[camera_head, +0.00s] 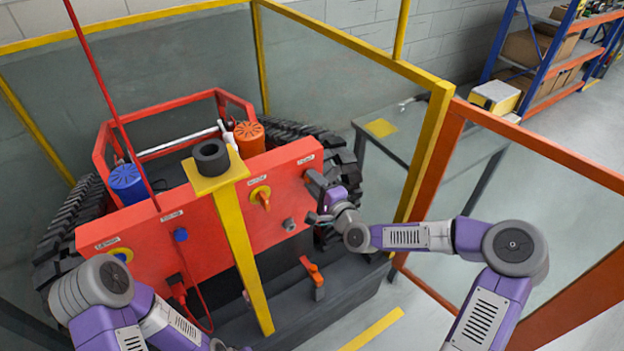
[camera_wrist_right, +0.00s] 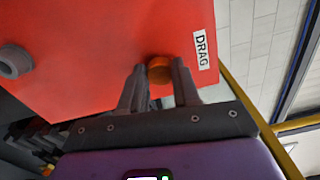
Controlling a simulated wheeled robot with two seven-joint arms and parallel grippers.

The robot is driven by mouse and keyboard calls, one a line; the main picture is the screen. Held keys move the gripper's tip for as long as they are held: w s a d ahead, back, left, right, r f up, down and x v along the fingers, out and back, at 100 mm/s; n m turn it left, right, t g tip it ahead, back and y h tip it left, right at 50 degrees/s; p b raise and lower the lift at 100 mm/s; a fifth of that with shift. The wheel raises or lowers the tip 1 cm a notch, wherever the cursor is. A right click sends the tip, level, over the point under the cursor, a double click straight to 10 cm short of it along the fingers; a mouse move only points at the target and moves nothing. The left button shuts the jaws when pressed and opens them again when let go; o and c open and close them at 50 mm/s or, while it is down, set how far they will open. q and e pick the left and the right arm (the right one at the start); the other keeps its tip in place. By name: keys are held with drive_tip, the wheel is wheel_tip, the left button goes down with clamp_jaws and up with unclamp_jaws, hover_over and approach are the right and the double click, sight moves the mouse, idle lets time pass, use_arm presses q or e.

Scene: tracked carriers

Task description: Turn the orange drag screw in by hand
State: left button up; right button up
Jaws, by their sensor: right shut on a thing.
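The orange drag screw (camera_wrist_right: 159,69) shows in the right wrist view as a small round knob on the red panel, beside the white DRAG label (camera_wrist_right: 201,50). My right gripper (camera_wrist_right: 158,72) is shut on the screw, one finger on each side of it. In the head view my right gripper (camera_head: 311,178) is at the right end of the red panel (camera_head: 205,222), just below a small white label, and hides the screw there. My left arm comes in at the lower left; its gripper is not visible.
A yellow post (camera_head: 243,250) with a dark ring on top stands before the panel. An orange T-handle (camera_head: 314,271) sits low, left of my right forearm. A yellow-framed fence and a grey table (camera_head: 400,140) are close on the right. Black tracks flank the red machine.

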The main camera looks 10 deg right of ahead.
drive_tip(key=shift+m+p, duration=0.6)
drive_tip(key=shift+m, duration=3.5)
drive_tip(key=m+p, duration=0.1)
drive_tip(key=m, duration=0.8)
drive_tip(key=shift+m, duration=0.4)
